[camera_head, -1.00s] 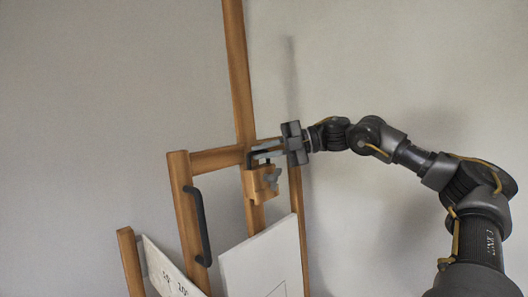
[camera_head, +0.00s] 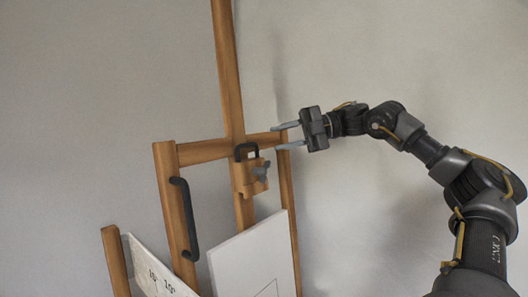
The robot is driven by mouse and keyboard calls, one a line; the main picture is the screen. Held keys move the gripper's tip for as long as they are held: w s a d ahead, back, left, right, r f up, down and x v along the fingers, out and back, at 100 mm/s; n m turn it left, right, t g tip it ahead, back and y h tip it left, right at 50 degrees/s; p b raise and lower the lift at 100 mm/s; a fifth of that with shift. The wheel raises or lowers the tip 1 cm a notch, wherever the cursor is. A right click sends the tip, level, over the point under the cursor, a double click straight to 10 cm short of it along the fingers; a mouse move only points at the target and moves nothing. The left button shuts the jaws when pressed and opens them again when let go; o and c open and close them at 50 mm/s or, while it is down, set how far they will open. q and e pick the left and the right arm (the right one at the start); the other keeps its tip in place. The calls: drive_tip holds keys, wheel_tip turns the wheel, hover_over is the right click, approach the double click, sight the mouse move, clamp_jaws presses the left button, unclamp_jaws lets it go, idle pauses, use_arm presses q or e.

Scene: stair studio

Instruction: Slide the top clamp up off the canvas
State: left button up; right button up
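The top clamp (camera_head: 243,179) is a wooden block with a black handle on top and a grey knob at its right. It sits on the easel's upright mast (camera_head: 227,75), around the height of the crossbar and above the white canvas (camera_head: 245,258). A clear gap shows between the clamp and the canvas's top edge. My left gripper is not in view.
The easel's crossbar (camera_head: 203,150) runs behind the clamp. A wooden post (camera_head: 170,205) with a long black handle (camera_head: 184,218) stands left of the canvas. A white marked panel (camera_head: 150,272) leans at lower left. The wall behind is bare, with free room at upper right.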

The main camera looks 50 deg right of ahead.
drive_tip(key=shift+v, duration=1.45)
